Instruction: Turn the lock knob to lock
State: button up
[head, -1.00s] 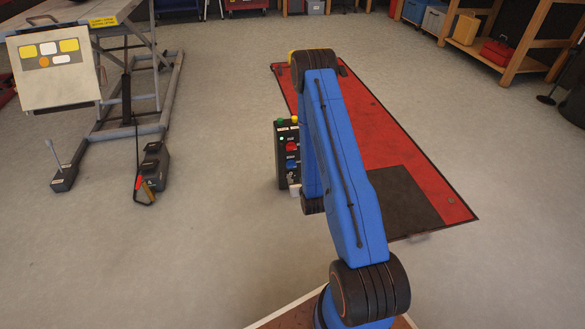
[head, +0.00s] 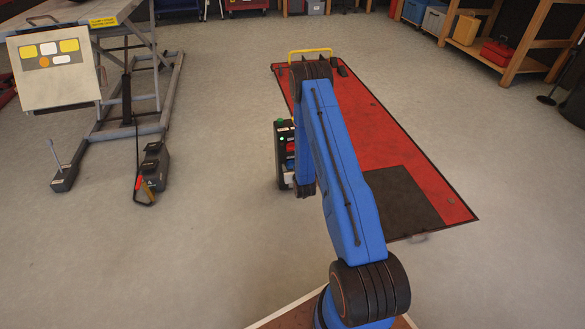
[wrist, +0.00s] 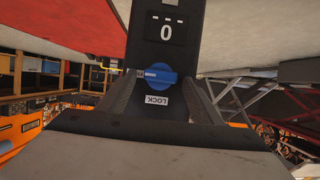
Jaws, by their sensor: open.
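The blue lock knob (wrist: 160,76) is on the dark face of the control box, near the middle of the wrist view. My gripper (wrist: 162,90) is open, with one finger on each side of the knob. I cannot tell whether the fingers touch it. In the head view the control box (head: 285,140) stands left of my blue arm. The arm partly covers its front, and the gripper is hard to make out there.
A red lift platform (head: 385,125) with a dark plate lies on the floor behind and right of my arm. A raised lift table (head: 75,25) with a pedal unit (head: 152,170) stands at the left. The floor between is clear.

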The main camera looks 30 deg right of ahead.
jog(key=c, duration=1.1)
jog(key=shift+o, duration=0.2)
jog(key=shift+w+a, duration=0.1)
jog(key=shift+a+n+h, duration=0.25)
jog(key=shift+n+h, duration=0.65)
jog(key=shift+n, duration=0.3)
jog(key=n, duration=0.1)
jog(key=n+h, duration=0.2)
jog(key=shift+w+a+f+n, duration=0.1)
jog(key=shift+a+f+n, duration=0.15)
jog(key=shift+n, duration=0.15)
jog(key=n+h, duration=0.2)
jog(key=n, duration=0.1)
jog(key=shift+a+f, duration=0.15)
jog(key=shift+f, duration=0.15)
jog(key=shift+f+n+t+h, duration=0.15)
jog(key=shift+n+t+h, duration=0.25)
jog(key=shift+n, duration=0.65)
jog(key=shift+f+n+t+h, duration=0.1)
jog(key=shift+n+t+h, duration=0.25)
jog(key=shift+n, duration=0.7)
